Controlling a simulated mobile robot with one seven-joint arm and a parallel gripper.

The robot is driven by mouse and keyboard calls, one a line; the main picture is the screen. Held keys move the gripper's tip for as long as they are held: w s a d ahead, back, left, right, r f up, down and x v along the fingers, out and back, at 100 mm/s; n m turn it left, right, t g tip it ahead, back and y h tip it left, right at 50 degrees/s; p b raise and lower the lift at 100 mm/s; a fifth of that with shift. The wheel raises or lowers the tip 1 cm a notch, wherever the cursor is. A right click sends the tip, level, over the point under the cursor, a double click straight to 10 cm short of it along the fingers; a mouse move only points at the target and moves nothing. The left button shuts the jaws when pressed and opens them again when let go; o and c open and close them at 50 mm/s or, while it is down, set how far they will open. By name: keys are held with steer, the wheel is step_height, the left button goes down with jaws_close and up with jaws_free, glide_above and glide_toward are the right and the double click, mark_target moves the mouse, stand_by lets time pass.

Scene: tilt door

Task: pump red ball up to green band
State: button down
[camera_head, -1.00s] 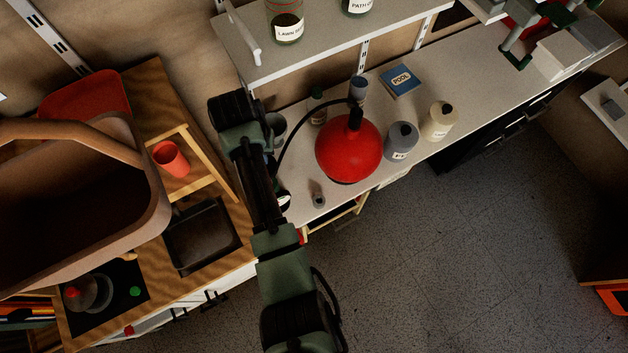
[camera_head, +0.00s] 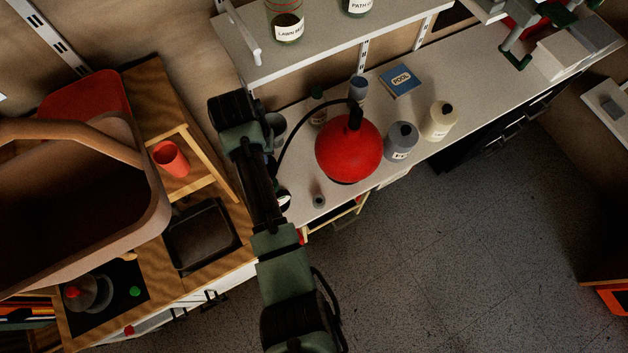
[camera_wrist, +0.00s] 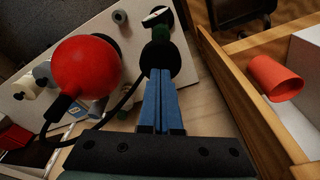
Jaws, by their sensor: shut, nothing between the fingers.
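The red ball (camera_head: 348,150) is round and sits on the white bench, with a black fitting on its top. It also shows at the left in the wrist view (camera_wrist: 86,76). A black hose (camera_head: 292,138) curves from the fitting toward my arm; it also shows in the wrist view (camera_wrist: 104,122). My gripper (camera_wrist: 160,76) has its blue fingers together and empty, pointing at a round black part (camera_wrist: 160,60). Whether they touch it I cannot tell. A dark green part (camera_wrist: 161,32) shows just beyond. I cannot make out a green band around the ball.
A grey bottle (camera_head: 401,142), a cream bottle (camera_head: 440,121) and a blue POOL box (camera_head: 400,80) stand right of the ball. A shelf (camera_head: 330,38) hangs above. A wooden unit with a red cup (camera_head: 170,158) lies left of my arm.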

steer(key=shift+s+f+b, duration=0.1)
steer(key=shift+f+b, duration=3.2)
steer(key=shift+f, duration=1.5)
step_height(320, 180, up, 7)
steer(key=p, duration=0.6)
steer(key=shift+f+p, duration=0.2)
steer(key=shift+p, duration=0.15)
steer(key=shift+r, duration=0.2)
steer(key=shift+r+p, duration=0.9)
steer(key=shift+p, duration=0.15)
step_height(320, 180, up, 5)
steer(key=p, duration=0.5)
steer(key=shift+r, duration=0.2)
steer(key=shift+r+p, duration=0.3)
steer(key=shift+r, duration=0.5)
